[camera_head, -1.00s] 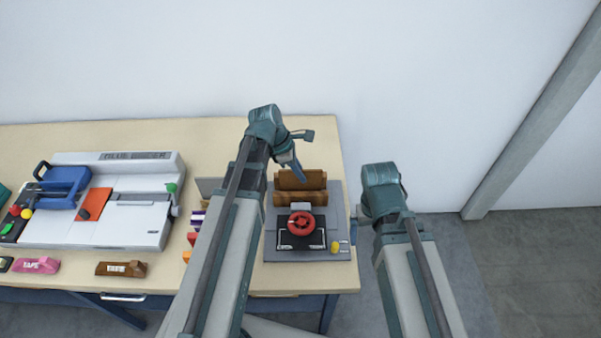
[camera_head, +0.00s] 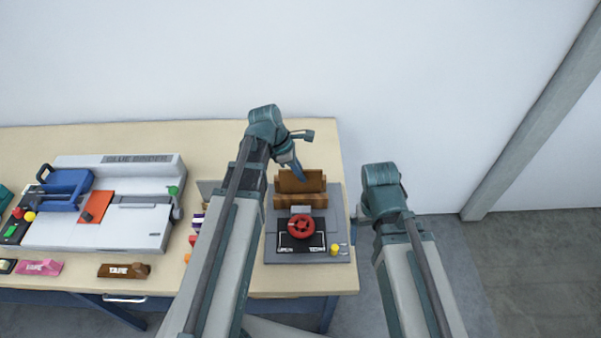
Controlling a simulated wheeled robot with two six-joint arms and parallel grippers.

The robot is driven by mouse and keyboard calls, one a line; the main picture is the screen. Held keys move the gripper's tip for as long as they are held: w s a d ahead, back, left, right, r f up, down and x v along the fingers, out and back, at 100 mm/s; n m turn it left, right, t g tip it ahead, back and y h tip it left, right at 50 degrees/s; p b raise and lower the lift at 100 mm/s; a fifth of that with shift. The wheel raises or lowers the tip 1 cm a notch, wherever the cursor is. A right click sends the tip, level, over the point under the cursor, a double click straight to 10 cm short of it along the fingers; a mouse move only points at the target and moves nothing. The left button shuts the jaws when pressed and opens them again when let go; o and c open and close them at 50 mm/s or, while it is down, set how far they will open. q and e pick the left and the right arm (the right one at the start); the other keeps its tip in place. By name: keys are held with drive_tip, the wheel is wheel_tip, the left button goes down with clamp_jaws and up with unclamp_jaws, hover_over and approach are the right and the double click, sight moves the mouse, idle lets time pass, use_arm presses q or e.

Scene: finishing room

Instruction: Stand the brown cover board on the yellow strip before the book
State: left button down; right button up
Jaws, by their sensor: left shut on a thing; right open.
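The brown cover board (camera_head: 314,183) stands roughly upright at the back of a grey press (camera_head: 342,202), behind a brown wooden block (camera_head: 312,201). My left gripper (camera_head: 298,173) reaches down to the board's upper edge and is shut on it. Whether the board's lower edge touches anything is hidden by the wooden block. I cannot make out the yellow strip or the book. My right gripper (camera_head: 361,218) hangs beside the table's right edge, apart from the press. It is open and holds nothing that I can see, and its fingers are mostly hidden by its wrist.
A large white machine (camera_head: 135,225) with a blue handle stands on the left. My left arm hides some coloured items.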

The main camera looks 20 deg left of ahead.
use_arm(q)
drive_tip(key=shift+f+b, duration=0.8)
drive_tip(key=shift+f, duration=0.05)
idle(0.6)
drive_tip(key=c, duration=1.2)
unclamp_jaws()
drive_tip(key=shift+c, duration=0.2)
drive_tip(key=shift+r, duration=0.1)
drive_tip(key=p+v, duration=1)
drive_tip(key=v, duration=0.1)
drive_tip(key=shift+a, duration=0.1)
